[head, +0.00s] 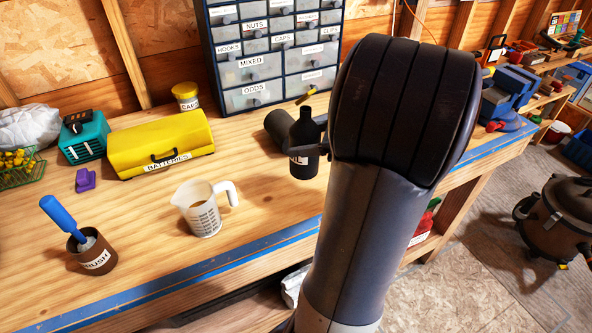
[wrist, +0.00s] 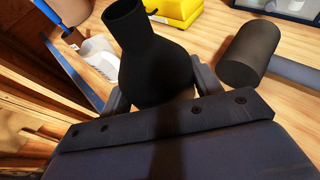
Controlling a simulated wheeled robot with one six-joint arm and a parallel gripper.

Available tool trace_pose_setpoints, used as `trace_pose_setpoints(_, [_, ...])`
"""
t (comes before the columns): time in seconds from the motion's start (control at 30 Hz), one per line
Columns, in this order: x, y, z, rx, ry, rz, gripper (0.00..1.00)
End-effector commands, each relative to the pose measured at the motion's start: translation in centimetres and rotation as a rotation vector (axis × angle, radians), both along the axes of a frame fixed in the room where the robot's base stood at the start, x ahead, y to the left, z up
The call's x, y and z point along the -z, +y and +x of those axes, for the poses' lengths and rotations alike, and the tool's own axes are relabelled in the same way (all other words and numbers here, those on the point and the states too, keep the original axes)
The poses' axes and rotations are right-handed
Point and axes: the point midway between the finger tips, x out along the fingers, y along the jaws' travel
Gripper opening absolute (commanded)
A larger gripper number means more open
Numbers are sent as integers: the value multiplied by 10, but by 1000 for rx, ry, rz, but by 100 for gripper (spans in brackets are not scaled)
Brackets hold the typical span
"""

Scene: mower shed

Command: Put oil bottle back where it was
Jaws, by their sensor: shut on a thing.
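The oil bottle (head: 304,150) is black with a narrow neck and a partly hidden white label. It is upright over the right part of the workbench. My gripper (head: 322,140) is shut on it from the right, with my arm hiding part of the grip. In the wrist view the bottle (wrist: 150,62) sits between the two fingers of my gripper (wrist: 160,88). I cannot tell whether its base touches the bench.
A dark cylinder (head: 278,131) lies close behind the bottle; it also shows in the wrist view (wrist: 248,55). A drawer cabinet (head: 268,70) stands at the back. A yellow batteries box (head: 160,142) and a brush cup (head: 92,255) are further left. Bare bench surrounds the jug.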

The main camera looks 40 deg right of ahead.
Motion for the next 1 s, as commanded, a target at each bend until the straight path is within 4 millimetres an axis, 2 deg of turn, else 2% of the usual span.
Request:
trace_pose_setpoints(0.1, [20, 0, 0, 1, 1, 4, 26])
trace_pose_setpoints(0.27, [34, 0, 0, 0, 0, 3, 26])
trace_pose_setpoints(0.5, [64, 0, 0, -1, 0, 4, 26])
trace_pose_setpoints(0.93, [71, 0, 0, 0, -1, -1, 26])
trace_pose_setpoints(0.97, [71, 0, 0, 0, 0, 0, 61])
trace_pose_setpoints(1.0, [70, 0, 0, 0, -1, -1, 64])
